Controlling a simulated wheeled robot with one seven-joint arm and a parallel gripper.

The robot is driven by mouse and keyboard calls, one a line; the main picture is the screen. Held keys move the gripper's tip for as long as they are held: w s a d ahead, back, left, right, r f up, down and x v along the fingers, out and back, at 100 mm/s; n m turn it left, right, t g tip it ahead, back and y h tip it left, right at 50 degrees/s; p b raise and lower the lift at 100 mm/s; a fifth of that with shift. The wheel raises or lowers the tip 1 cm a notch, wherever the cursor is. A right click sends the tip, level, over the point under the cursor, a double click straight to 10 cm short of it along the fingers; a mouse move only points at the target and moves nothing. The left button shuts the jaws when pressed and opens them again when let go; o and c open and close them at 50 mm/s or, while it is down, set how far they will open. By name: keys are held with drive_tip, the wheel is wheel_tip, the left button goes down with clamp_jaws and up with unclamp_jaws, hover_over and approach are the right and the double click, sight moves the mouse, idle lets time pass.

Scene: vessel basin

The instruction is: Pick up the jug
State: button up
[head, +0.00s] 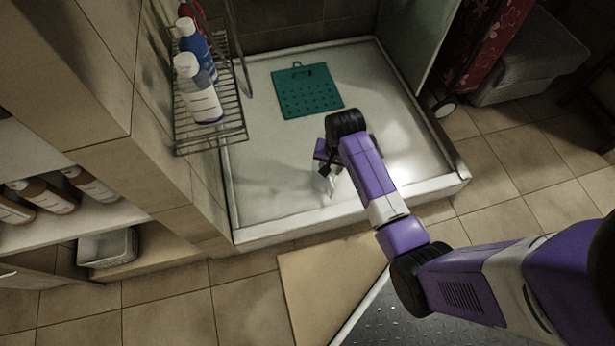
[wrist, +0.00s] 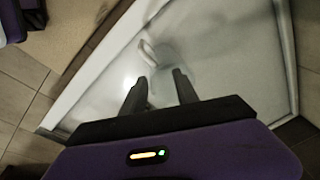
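A pale, see-through shape that looks like the jug (wrist: 148,52) stands on the white shower tray in the wrist view, just ahead of my fingertips. A curved, handle-like part shows on it, but its outline blends into the tray. In the head view my gripper (head: 326,168) hangs low over the middle of the shower tray (head: 262,175), and my arm hides most of what is below it.
A green perforated mat (head: 307,92) lies at the back of the tray. A wire rack (head: 208,112) with several bottles is on the left wall. The tray has a raised front rim (head: 300,228). A grey bin (head: 530,60) stands at the right.

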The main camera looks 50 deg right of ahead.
sight(331, 195)
drive_tip(key=s, duration=0.1)
drive_tip(key=s+a+g, duration=0.1)
drive_tip(key=s+a, duration=0.1)
drive_tip(key=shift+f+m+y, duration=0.3)
drive_tip(key=shift+f+y, duration=0.05)
drive_tip(key=shift+y, duration=0.05)
drive_tip(key=shift+s+a+f+g, duration=0.1)
drive_tip(key=shift+a+f+g, duration=0.1)
drive_tip(key=shift+g, duration=0.1)
drive_tip(key=f+b, duration=0.2)
drive_tip(key=f, duration=0.1)
drive_tip(key=f+b, duration=0.2)
drive_tip(key=f, duration=0.1)
drive_tip(key=shift+d+f, duration=0.2)
drive_tip(key=shift+f, duration=0.2)
wheel_tip(331, 195, down, 5)
drive_tip(key=b, duration=0.4)
drive_tip(key=shift+r, duration=0.15)
clamp_jaws()
